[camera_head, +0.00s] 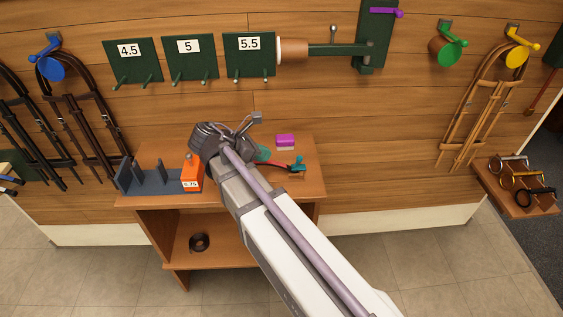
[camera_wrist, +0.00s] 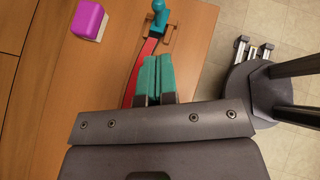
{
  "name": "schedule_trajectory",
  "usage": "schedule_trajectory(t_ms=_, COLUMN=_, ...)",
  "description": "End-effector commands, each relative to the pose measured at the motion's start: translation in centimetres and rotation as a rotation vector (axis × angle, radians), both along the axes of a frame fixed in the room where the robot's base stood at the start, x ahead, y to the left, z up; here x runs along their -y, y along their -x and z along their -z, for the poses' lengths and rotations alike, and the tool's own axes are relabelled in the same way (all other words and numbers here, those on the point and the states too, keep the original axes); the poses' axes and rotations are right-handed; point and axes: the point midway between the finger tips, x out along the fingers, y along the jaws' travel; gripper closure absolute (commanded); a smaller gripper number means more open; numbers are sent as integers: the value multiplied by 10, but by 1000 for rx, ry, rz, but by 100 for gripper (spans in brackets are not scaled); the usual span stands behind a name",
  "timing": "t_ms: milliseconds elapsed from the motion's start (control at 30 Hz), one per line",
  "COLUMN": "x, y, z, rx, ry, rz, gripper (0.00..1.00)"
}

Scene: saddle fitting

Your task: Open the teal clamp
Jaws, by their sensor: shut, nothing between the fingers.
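The teal clamp (camera_wrist: 158,20) is a rounded teal piece between light wooden brackets, with a curved red bar (camera_wrist: 149,46) running from it toward my gripper. In the head view the clamp (camera_head: 299,161) is small, at the right side of the wooden bench top. My gripper (camera_wrist: 158,60) has two green-teal finger pads, pressed side by side with nothing between them. The pads lie along the right side of the red bar and cover part of it; I cannot tell if they touch it.
A purple block (camera_wrist: 89,20) lies on the bench (camera_head: 310,190) behind the clamp. An orange box marked 6.75 (camera_head: 192,175) and a dark slotted rack (camera_head: 145,181) stand at the bench's left. A dark ring (camera_head: 199,242) sits on the lower shelf. Bench top near the purple block is clear.

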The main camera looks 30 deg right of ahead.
Motion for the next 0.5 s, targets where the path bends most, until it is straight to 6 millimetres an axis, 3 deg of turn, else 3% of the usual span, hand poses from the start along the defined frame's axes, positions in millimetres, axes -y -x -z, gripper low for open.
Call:
schedule_trajectory(t_ms=267, x=3, y=0, z=4, rx=2, ry=-2, rz=3, gripper=100)
schedule_trajectory(t_ms=500, x=34, y=2, z=31, rx=2, ry=-2, rz=5, gripper=100)
